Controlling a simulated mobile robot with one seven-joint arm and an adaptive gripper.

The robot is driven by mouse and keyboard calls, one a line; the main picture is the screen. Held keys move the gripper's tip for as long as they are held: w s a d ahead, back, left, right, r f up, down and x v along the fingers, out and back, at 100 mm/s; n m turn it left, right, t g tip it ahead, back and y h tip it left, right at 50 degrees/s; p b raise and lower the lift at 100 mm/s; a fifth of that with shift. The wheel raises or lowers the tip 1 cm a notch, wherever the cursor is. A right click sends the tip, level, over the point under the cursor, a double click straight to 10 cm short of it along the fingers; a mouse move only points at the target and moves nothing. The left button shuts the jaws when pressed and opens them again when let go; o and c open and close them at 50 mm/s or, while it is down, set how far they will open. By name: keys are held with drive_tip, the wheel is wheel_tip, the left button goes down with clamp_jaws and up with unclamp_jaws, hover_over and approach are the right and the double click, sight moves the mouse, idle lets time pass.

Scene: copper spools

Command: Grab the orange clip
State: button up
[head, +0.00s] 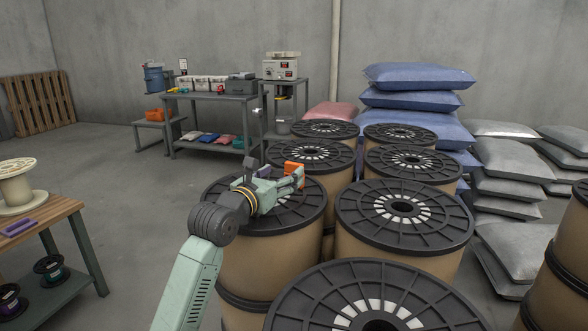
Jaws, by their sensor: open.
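The orange clip (293,171) is over the top of a large spool (223,205) in the middle of the head view. My gripper (299,178) is right at the clip, with its fingers pointing right along the clip's near side. My gripper is open. The fingers and gripper body hide part of the clip and of the spool top. I cannot tell whether the fingers touch the clip or surround it.
Several more large spools (404,207) stand close around. A wooden table (45,218) with a cream spool (17,187) is at the left. A grey workbench (222,97) and stacked blue sacks (418,77) are behind. Open floor (125,175) lies at left.

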sight(293, 165)
drive_tip(key=p+x, duration=0.1)
drive_tip(key=x, duration=0.3)
drive_tip(key=p+x, duration=0.1)
drive_tip(key=shift+w+d+r+p, duration=0.2)
drive_tip(key=shift+d+r+p, duration=0.15)
drive_tip(key=shift+d, duration=0.15)
drive_tip(key=shift+w+f, duration=0.1)
drive_tip(key=shift+w, duration=0.1)
drive_tip(key=shift+c, duration=0.3)
drive_tip(key=c, duration=1)
